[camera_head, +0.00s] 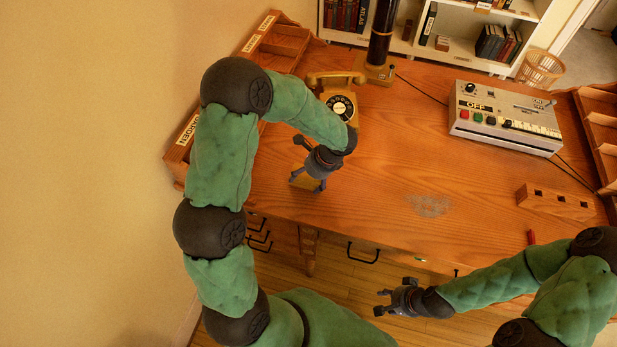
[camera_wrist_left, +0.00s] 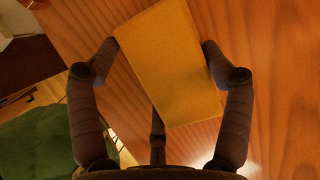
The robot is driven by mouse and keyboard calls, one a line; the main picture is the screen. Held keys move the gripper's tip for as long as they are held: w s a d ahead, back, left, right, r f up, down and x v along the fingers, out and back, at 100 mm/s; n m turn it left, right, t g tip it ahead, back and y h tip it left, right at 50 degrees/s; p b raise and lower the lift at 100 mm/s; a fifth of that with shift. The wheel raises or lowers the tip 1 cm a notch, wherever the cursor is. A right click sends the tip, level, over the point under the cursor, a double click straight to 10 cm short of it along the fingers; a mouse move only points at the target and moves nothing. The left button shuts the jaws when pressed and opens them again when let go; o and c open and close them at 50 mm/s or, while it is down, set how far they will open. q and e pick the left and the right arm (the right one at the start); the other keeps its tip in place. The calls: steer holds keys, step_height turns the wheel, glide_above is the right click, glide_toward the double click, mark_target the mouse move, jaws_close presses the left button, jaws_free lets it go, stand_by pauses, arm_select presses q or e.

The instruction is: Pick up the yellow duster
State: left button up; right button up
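The yellow duster (camera_head: 309,184) is a flat yellow block on the left part of the wooden desk, mostly hidden under my left gripper in the head view. In the left wrist view the duster (camera_wrist_left: 172,65) fills the space between the fingers, lying at a tilt over the wood. My left gripper (camera_head: 309,167) is right above it with fingers spread, one at each long side; whether they touch it I cannot tell. My right gripper (camera_head: 381,299) is open and empty, in front of the desk's near edge.
A yellow rotary telephone (camera_head: 340,98) stands just behind the left gripper. A grey control box (camera_head: 506,117) and a wooden block with holes (camera_head: 555,203) are to the right. Wooden trays (camera_head: 283,45) line the left edge. The desk's middle is clear apart from a grey smudge (camera_head: 429,205).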

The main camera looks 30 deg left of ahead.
mark_target(304, 175)
stand_by(0.3)
arm_select(q)
steer(key=shift+r+p, duration=0.3)
steer(key=shift+r, duration=0.25)
step_height(304, 175, up, 2)
steer(key=shift+r+p, duration=0.25)
steer(key=shift+p, duration=0.45)
steer(key=s+d+r+p, duration=0.4)
steer(key=d+r, duration=0.6)
steer(key=d, duration=0.3)
steer(key=shift+s, duration=0.5)
